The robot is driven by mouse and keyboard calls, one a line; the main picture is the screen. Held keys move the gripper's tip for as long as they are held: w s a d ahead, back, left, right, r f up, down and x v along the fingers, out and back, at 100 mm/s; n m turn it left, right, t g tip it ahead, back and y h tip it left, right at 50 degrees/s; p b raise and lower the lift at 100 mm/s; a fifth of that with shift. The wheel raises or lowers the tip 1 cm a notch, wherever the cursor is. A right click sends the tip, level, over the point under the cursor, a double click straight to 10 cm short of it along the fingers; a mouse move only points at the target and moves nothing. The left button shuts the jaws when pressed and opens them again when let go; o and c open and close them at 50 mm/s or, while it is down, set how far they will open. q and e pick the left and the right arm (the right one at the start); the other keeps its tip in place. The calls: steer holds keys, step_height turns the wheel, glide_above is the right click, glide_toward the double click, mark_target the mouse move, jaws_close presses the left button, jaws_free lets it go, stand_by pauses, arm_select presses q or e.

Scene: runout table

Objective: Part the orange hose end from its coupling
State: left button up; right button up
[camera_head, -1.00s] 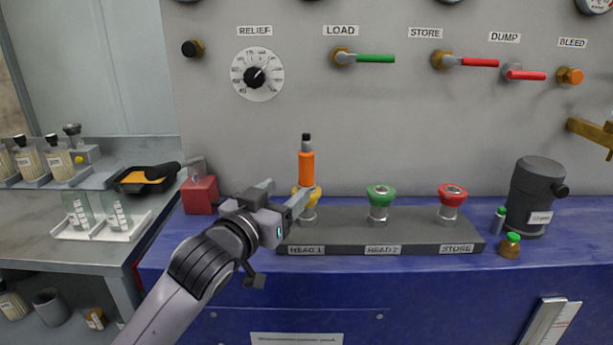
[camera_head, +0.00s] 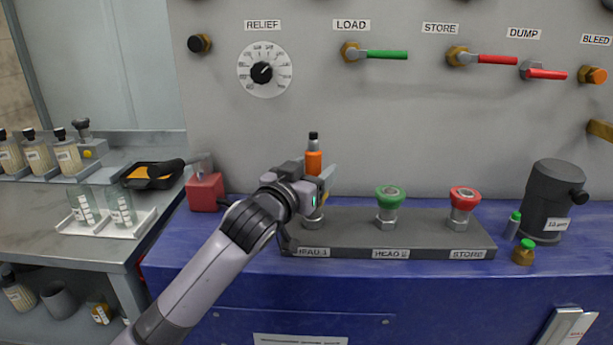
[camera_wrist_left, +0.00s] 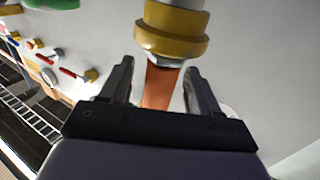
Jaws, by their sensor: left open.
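The orange hose end (camera_head: 314,161), with a black tip, stands upright at the HEAD 1 place of the dark manifold block (camera_head: 430,239). Its yellow coupling (camera_wrist_left: 171,38) shows in the left wrist view with a silver nut against the orange part; in the head view my gripper mostly hides it. My left gripper (camera_head: 313,180) is open around the orange hose end. In the left wrist view the orange part (camera_wrist_left: 160,84) lies between the two fingers, with gaps at both sides. My right gripper is not in view.
The green coupling (camera_head: 390,196) at HEAD 2 and the red coupling (camera_head: 464,197) at STORE stand to the right. A red block (camera_head: 205,192) stands left of my arm. A dark canister (camera_head: 553,200) stands at the right. The grey panel (camera_head: 400,120) rises behind.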

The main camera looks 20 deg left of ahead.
arm_select(q)
steer(key=shift+w, duration=0.15)
steer(key=shift+c, duration=0.3)
jaws_close()
steer(key=shift+r, duration=0.1)
